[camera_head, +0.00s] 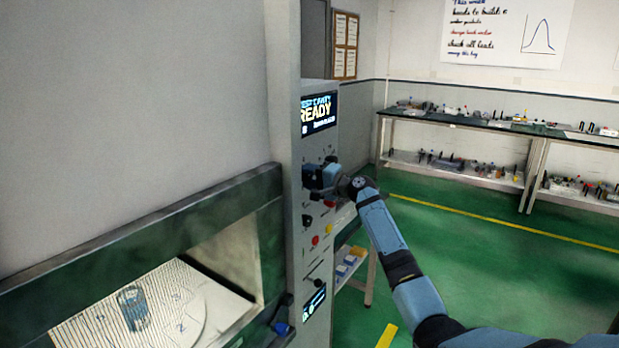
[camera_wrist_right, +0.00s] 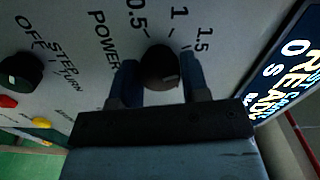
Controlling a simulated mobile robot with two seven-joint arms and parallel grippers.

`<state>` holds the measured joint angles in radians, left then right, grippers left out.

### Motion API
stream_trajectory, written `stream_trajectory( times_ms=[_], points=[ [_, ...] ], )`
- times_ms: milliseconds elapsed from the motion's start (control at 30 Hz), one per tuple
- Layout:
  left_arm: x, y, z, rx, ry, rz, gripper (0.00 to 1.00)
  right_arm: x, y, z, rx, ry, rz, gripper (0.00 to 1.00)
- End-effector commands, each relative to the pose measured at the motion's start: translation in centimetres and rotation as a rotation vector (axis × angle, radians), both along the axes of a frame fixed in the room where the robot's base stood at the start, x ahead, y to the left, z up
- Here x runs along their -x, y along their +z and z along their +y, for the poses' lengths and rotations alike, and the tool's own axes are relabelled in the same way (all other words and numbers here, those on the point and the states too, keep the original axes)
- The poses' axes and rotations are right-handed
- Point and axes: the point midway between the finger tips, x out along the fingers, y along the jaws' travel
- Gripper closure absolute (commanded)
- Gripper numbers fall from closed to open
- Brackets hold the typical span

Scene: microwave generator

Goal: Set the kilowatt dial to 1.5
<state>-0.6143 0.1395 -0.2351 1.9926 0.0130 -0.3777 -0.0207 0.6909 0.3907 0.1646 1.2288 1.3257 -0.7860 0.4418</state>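In the head view my right gripper (camera_head: 322,176) is against the control panel (camera_head: 322,240) and hides the dial. My left gripper is not in view.
A lit display (camera_head: 318,113) reading READY is above the dial. A dark OFF/STEP/TURN knob (camera_wrist_right: 20,70) and red and yellow buttons are nearby. The chamber (camera_head: 225,255) at left holds a glass (camera_head: 133,306) on a round plate.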

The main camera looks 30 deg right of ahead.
Motion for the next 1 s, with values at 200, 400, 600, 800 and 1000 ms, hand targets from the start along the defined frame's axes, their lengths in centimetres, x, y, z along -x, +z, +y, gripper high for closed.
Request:
stream_trajectory(
  times_ms=[200, 400, 600, 800, 1000],
  points=[
    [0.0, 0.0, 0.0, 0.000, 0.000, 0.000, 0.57, 0.0, 0.0, 0.0, 0.001, 0.000, 0.000, 0.34],
    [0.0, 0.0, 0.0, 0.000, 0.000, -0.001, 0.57, 0.2, 0.0, -0.1, 0.001, 0.000, 0.000, 0.34],
    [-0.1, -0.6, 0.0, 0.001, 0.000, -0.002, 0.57, 2.5, -0.3, -1.1, 0.004, -0.002, 0.000, 0.34],
    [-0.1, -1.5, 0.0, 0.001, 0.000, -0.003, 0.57, 6.8, -0.4, -2.9, 0.004, -0.001, 0.000, 0.34],
    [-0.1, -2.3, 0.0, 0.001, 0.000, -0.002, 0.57, 10.5, -0.2, -4.4, 0.004, -0.001, -0.001, 0.34]
  ],
)
